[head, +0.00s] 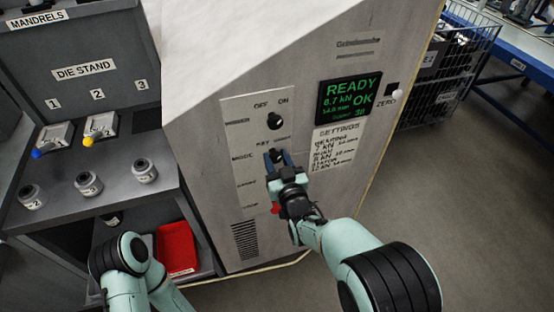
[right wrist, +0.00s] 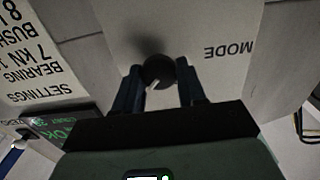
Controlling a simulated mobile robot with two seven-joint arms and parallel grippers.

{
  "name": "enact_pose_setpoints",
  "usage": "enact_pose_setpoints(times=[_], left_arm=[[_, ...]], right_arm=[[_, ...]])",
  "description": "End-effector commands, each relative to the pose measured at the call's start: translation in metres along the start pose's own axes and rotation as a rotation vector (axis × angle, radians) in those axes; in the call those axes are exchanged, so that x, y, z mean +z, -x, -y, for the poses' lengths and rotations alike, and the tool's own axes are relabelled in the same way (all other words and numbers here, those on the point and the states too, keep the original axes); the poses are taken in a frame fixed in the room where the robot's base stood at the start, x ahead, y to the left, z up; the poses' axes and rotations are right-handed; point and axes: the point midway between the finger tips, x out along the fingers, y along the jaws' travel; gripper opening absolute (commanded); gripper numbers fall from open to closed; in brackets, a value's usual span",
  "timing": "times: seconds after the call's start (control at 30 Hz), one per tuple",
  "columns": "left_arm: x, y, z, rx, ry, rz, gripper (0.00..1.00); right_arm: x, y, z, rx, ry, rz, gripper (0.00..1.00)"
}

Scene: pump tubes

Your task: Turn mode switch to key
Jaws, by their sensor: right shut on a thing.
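The mode switch is a round black knob with a pale pointer line, on a light panel (head: 259,110) beside the word MODE. In the right wrist view the knob (right wrist: 158,71) sits between the two fingers of my right gripper (right wrist: 158,88), and the word MODE reads upside down. In the head view my right gripper (head: 278,158) is at the panel, shut on the knob and covering part of it. The label above it shows KEY on the left; the word to its right is hard to read. My left gripper is out of view.
Above is the power knob (head: 275,120), marked OFF and ON. A green display (head: 349,97) reads READY and OK, over a settings sheet (head: 335,147). A die stand (head: 100,160) with several dies is at left, a red tray (head: 176,248) below, wire baskets (head: 440,80) at right.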

Motion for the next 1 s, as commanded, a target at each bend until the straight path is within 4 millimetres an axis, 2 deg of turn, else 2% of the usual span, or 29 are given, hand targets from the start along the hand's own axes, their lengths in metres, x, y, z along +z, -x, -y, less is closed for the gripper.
enact_pose_setpoints(times=[0.37, 1.0], left_arm=[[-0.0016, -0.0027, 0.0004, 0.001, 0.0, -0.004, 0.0], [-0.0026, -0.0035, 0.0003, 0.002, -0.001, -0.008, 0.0]], right_arm=[[0.0001, 0.0001, 0.0003, 0.0, 0.169, 0.0, 0.1], [0.0007, 0.0001, 0.0026, 0.0, 0.767, 0.0, 0.1]])
